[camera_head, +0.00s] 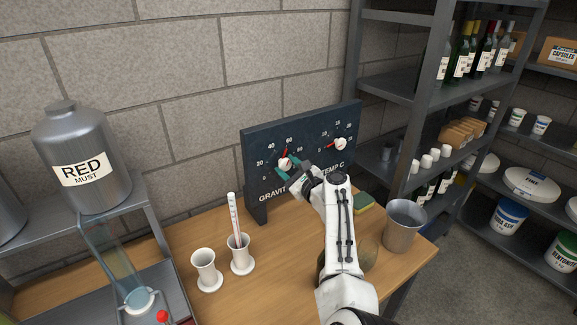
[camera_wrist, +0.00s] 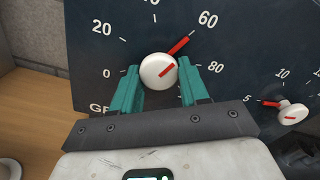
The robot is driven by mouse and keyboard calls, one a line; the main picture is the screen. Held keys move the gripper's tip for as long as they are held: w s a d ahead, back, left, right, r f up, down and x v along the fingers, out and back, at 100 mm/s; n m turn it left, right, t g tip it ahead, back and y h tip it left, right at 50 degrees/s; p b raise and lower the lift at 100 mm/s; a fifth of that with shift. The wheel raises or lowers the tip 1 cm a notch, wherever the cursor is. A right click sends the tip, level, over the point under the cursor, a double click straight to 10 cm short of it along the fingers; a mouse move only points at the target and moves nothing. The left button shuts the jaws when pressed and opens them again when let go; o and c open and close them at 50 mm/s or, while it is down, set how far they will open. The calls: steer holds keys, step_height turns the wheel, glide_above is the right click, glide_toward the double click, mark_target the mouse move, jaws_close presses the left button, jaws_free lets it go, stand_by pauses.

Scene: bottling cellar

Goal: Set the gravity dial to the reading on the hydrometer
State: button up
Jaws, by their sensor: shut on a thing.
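The gravity dial's white knob (camera_wrist: 158,72) is on a dark panel (camera_head: 256,137) in the head view. Its red pointer (camera_wrist: 179,46) aims up and right at about the 60 mark. My gripper (camera_wrist: 160,80) has teal fingers on both sides of the knob and is shut on it. In the head view, my gripper (camera_head: 288,168) partly hides this dial's lower right. The hydrometer (camera_head: 233,215), a thin white stem with red on it, stands nearly upright in a white jar (camera_head: 241,262) on the table. Its scale is too small to read.
A temperature dial knob (camera_head: 340,144) sits to the right on the panel. A white cup (camera_head: 207,275) stands left of the jar. A metal beaker (camera_head: 403,230) and a green sponge (camera_head: 364,203) are at the right of the wooden table (camera_head: 215,311). Shelves stand beyond.

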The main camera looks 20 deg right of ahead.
mark_target(281, 152)
steer(key=shift+f, duration=0.1)
stand_by(0.3)
steer(key=o, duration=1)
steer(key=shift+r, duration=0.45)
step_height(281, 152, up, 3)
steer(key=shift+f+p, duration=0.15)
steer(key=shift+p, duration=0.35)
steer(key=s+r, duration=0.3)
steer(key=s, duration=0.1)
steer(key=s+r, duration=0.3)
steer(key=s, duration=0.2)
steer(key=s+r, duration=0.3)
steer(key=s, duration=0.2)
steer(key=shift+r, duration=0.2)
